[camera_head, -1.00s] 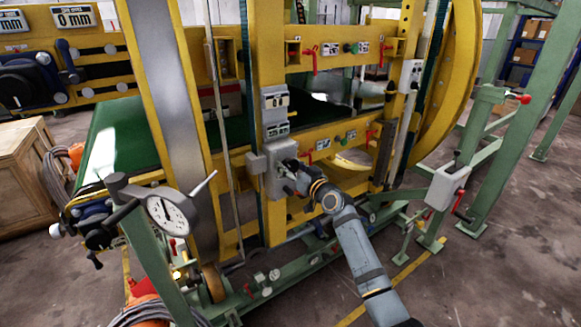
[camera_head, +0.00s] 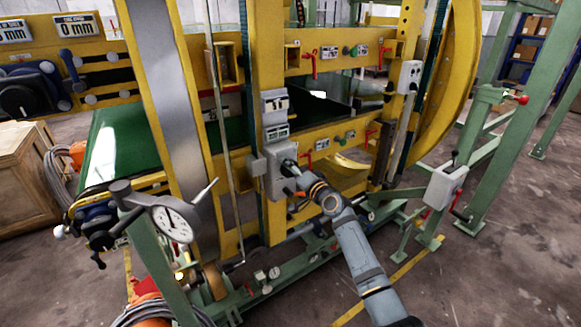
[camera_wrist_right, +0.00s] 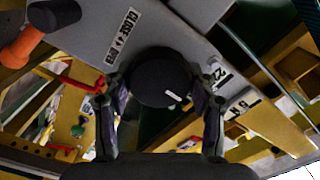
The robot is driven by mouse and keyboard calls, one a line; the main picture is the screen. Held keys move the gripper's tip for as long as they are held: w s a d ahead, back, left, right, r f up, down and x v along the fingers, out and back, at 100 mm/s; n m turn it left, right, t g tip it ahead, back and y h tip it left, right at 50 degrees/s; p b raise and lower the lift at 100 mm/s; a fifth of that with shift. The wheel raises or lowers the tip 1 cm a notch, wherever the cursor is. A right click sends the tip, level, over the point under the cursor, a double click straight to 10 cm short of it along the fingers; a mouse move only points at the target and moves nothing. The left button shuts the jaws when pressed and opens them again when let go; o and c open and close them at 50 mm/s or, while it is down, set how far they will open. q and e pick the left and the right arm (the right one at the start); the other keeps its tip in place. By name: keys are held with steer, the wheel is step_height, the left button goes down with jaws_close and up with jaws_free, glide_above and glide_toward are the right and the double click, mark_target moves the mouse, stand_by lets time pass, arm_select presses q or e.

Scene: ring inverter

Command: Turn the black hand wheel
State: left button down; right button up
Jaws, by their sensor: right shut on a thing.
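The black hand wheel (camera_wrist_right: 160,77) is a round dark knob with a small white mark near its lower right rim, seen in the right wrist view. It sits by a grey box with a "CLOSE" label. My right gripper (camera_wrist_right: 160,98) has one finger on each side of the wheel and is shut on it. In the head view my right gripper (camera_head: 291,172) is at the front of the grey box (camera_head: 279,178) on the yellow post, and it mostly hides the wheel. My left gripper does not show.
A round dial gauge (camera_head: 172,222) on a green post stands at the front left. Red handles (camera_head: 309,64) sit on the yellow crossbeams. A large yellow ring (camera_head: 452,80) rises behind at right.

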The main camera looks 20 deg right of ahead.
steer(key=shift+m, duration=0.9)
steer(key=shift+p, duration=0.3)
steer(key=o, duration=1.2)
steer(key=shift+c, duration=0.2)
steer(key=shift+s+d, duration=0.1)
steer(key=shift+s, duration=0.15)
steer(key=v, duration=1.1)
steer(key=shift+s, duration=0.3)
